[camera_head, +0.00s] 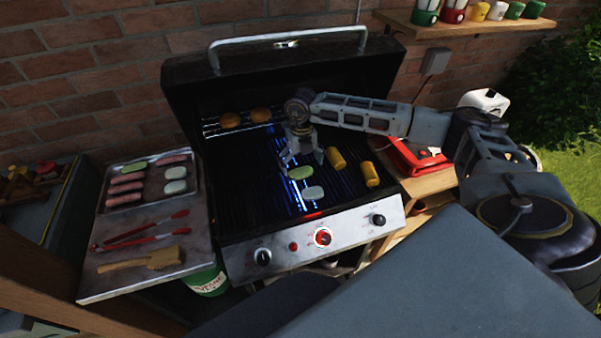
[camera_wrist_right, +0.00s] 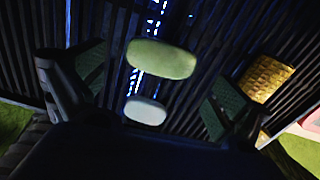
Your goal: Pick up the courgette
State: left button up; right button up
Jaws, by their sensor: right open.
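The courgette is a green oval piece (camera_head: 300,173) lying on the grill grate (camera_head: 235,170). In the right wrist view the courgette (camera_wrist_right: 161,59) shows between and beyond the two fingers. My right gripper (camera_head: 302,163) is open and empty, pointing down over the grill, its fingers close above and around the courgette. In the right wrist view the open right gripper (camera_wrist_right: 145,85) has a finger at each side, apart from the courgette. My left gripper is not in view.
A pale oval piece (camera_head: 313,193) lies just in front of the courgette. Yellow corn pieces (camera_head: 335,158) lie to its right. Buns (camera_head: 230,120) sit on the rear rack. The raised lid (camera_head: 330,65) stands behind. A tray (camera_head: 108,192) of food and tongs (camera_head: 150,235) are on the left shelf.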

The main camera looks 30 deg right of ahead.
aim_at(301, 173)
jog(key=shift+f, duration=1.65)
jog(key=c, duration=0.9)
